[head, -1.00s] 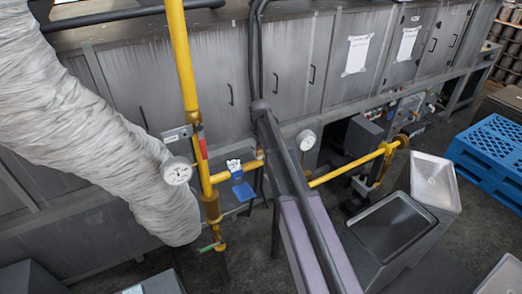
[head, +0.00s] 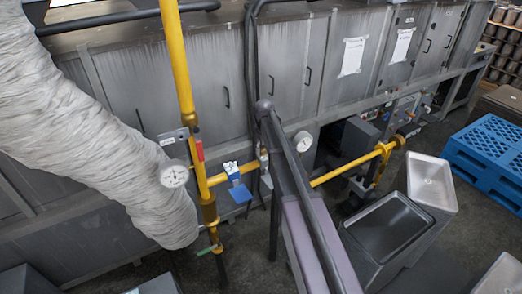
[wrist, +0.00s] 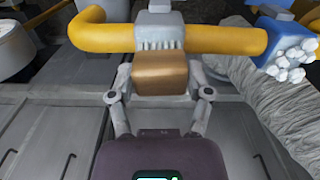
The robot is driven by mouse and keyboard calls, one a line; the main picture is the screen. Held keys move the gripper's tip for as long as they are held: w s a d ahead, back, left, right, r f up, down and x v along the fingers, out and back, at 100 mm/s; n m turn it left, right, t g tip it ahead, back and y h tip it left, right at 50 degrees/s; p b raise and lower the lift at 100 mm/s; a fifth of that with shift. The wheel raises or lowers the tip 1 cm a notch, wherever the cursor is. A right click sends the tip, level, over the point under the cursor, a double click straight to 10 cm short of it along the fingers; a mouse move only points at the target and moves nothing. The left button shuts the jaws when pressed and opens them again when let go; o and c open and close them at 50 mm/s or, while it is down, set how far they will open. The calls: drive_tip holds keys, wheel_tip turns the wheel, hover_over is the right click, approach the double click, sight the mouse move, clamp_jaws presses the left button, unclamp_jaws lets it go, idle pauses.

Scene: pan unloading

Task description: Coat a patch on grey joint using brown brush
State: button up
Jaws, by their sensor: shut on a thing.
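My gripper (wrist: 160,78) is shut on the brown brush (wrist: 160,72), a brown block gripped between both fingers. Its grey bristles point at the yellow pipe (wrist: 225,40) in the wrist view. The grey joint (wrist: 160,32) is a short pale band in that pipe, straight in front of the bristles. The bristles overlap the joint's near edge and seem to touch it; how firmly I cannot tell. In the head view, the yellow pipe (head: 218,179) runs to my arm, which largely hides the gripper, brush and joint.
A blue block with white clumps (wrist: 287,48) sits at the pipe's right in the wrist view; it also shows in the head view (head: 232,170). Gauges (head: 174,174) (head: 303,141), a wrapped duct (head: 100,130) and grey cabinets (head: 210,70) stand close around.

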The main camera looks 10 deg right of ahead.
drive_tip(key=shift+d, duration=0.15)
drive_tip(key=shift+w+d+r, duration=0.1)
drive_tip(key=shift+w+d, duration=0.2)
drive_tip(key=shift+d, duration=0.45)
drive_tip(key=shift+w+d, duration=0.25)
drive_tip(key=shift+d, duration=0.45)
drive_tip(key=shift+s+a, duration=0.1)
drive_tip(key=shift+a, duration=0.1)
drive_tip(key=shift+s+a, duration=0.2)
drive_tip(key=shift+a, duration=0.45)
drive_tip(key=shift+s+a, duration=0.2)
drive_tip(key=shift+a, duration=0.55)
drive_tip(key=shift+s+a, duration=0.3)
drive_tip(key=shift+a, duration=0.45)
drive_tip(key=shift+s+a, duration=0.25)
drive_tip(key=shift+a, duration=0.5)
